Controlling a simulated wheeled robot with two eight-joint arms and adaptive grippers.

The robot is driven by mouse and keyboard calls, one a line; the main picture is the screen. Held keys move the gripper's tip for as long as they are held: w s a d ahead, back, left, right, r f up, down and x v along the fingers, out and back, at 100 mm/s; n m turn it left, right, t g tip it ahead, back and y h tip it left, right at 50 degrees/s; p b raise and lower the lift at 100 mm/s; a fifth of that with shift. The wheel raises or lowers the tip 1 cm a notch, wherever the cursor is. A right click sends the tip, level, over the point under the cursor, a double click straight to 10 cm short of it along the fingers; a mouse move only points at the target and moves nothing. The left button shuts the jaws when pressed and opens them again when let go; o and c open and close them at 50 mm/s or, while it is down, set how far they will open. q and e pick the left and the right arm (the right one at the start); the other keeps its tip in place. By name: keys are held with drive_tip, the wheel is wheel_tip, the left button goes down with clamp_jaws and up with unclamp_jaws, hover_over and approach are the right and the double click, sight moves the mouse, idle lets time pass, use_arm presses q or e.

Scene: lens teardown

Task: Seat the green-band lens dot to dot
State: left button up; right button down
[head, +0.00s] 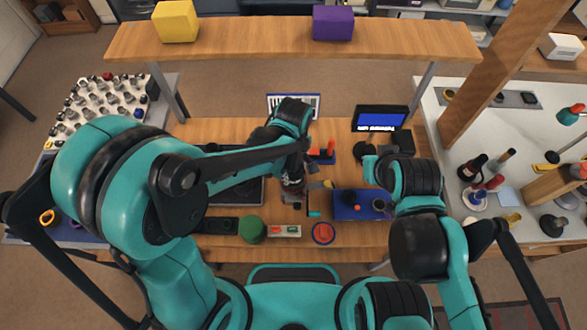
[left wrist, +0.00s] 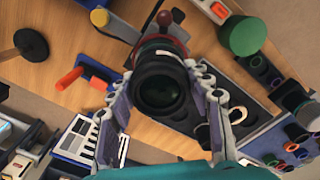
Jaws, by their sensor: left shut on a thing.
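My left gripper (left wrist: 163,75) is shut on a black cylindrical lens (left wrist: 160,92) in the left wrist view. Its open round end faces the wrist camera, and a finger lies on each side. A red ring (left wrist: 152,44) shows just behind the lens; I cannot tell whether they touch. No green band or dot can be made out on the lens. In the head view my left gripper (head: 293,183) is over the middle of the bench, and the lens is mostly hidden. My right arm is at the right of the bench; its fingers cannot be made out.
A green round piece (head: 253,229) and a red-blue disc (head: 323,233) lie near the front edge. A blue tray (head: 345,212) with small parts is at right. A lit screen (head: 380,118) stands behind. A dark slotted tray (left wrist: 270,97) and a white striped panel (left wrist: 82,140) flank the gripper.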

use_arm(q)
drive_tip(key=shift+f, duration=0.2)
drive_tip(key=o, duration=1.5)
drive_tip(key=shift+r, duration=0.15)
wheel_tip(320, 180, up, 12)
drive_tip(key=shift+f, duration=0.1)
